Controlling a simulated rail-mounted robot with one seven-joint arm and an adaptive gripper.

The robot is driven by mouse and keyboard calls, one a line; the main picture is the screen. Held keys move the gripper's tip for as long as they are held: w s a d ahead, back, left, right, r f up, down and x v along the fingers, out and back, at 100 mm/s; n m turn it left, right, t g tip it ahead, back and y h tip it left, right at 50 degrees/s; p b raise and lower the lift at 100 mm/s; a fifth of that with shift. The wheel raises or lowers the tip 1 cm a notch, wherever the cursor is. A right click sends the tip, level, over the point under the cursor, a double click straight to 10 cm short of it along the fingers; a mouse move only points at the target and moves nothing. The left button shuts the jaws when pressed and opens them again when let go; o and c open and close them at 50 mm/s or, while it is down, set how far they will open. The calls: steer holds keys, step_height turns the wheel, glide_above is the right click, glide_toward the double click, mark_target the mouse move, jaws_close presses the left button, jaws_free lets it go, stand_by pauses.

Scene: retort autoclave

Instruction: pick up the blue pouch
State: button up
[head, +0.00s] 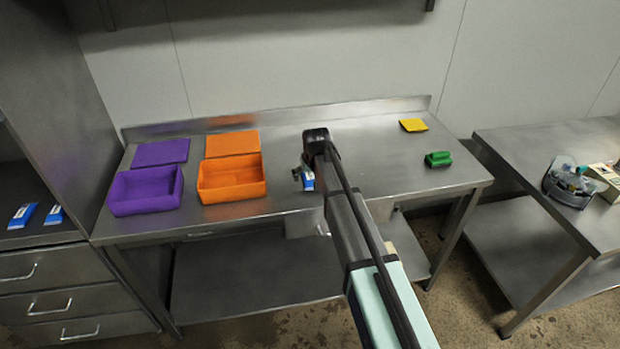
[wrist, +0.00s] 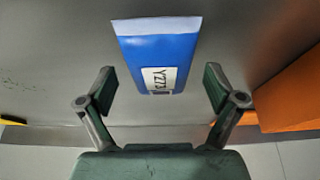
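The blue pouch (wrist: 158,58) has a white top edge and a white label reading Y273. In the wrist view it lies ahead of my gripper (wrist: 159,90), its lower end reaching between the fingertips. The fingers are spread apart, with a gap on each side of the pouch. In the head view my gripper (head: 302,172) is low over the metal table, and a small part of the blue pouch (head: 308,181) shows beside it. My arm hides the rest.
An open orange box (head: 232,196) and an open purple box (head: 146,207) stand left on the table (head: 390,165), with flat lids behind. A yellow pouch (head: 413,125) and a green item (head: 438,159) lie right. Blue-and-white packets (head: 22,215) lie on the left shelf.

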steer(key=c, duration=1.3)
steer(key=shift+r, duration=0.2)
